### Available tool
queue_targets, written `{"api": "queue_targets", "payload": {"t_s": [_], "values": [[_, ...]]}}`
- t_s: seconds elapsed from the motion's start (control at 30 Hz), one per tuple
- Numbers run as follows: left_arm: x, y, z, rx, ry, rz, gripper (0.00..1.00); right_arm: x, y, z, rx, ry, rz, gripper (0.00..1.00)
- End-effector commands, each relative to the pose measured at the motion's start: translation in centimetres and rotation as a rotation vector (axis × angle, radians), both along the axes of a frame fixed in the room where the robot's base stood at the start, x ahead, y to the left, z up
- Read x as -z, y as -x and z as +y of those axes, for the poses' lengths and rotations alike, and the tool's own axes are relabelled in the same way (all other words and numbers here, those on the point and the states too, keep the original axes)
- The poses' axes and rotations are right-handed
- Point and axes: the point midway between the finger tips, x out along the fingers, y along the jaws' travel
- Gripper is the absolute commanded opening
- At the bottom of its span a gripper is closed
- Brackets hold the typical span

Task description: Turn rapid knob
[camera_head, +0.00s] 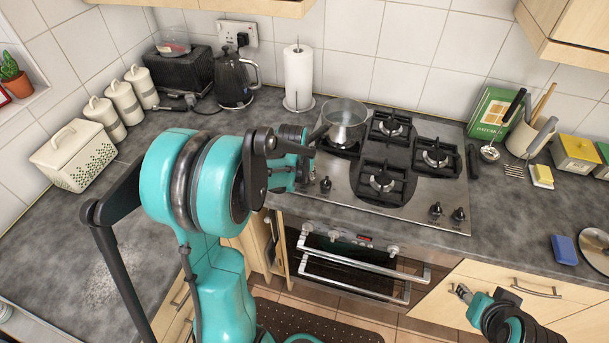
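The steel gas hob (400,200) is set in the grey worktop. A dark left front knob (326,184) stands near the hob's left front edge. Two more knobs stand at its right front, one knob (436,209) beside another (458,215). No label shows which is the rapid knob. My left gripper (306,173) is over the hob's left front corner, just left of the left knob; I cannot tell whether they touch. The arm hides part of this corner and the finger opening is unclear. My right gripper (462,291) is low at right before the cupboard fronts, its fingers too small to judge.
A steel pan (344,122) sits on the back left burner, its handle toward my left gripper. A paper towel roll (298,78) and black kettle (236,82) stand behind. The oven handle (345,260) juts out below. The worktop right of the hob has free room.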

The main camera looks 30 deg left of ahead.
Motion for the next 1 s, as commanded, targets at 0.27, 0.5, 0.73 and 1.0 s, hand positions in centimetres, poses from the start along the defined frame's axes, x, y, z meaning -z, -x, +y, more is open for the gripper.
{"api": "queue_targets", "payload": {"t_s": [0.27,0.5,0.73,1.0], "values": [[0.64,-0.30,0.05,0.000,0.000,0.000,0.31,0.17,-0.01,0.00,0.000,0.000,0.000,0.40],[0.62,-0.28,0.05,0.000,0.000,0.000,0.00,0.15,-0.01,0.00,0.000,0.000,0.000,0.40],[0.62,-0.29,0.04,-0.002,0.000,0.000,0.00,0.17,-0.01,0.00,0.000,0.000,0.000,0.40],[0.64,-0.32,-0.10,-0.069,-0.001,0.000,0.00,0.30,-0.01,0.00,0.000,0.000,0.000,0.40]]}}
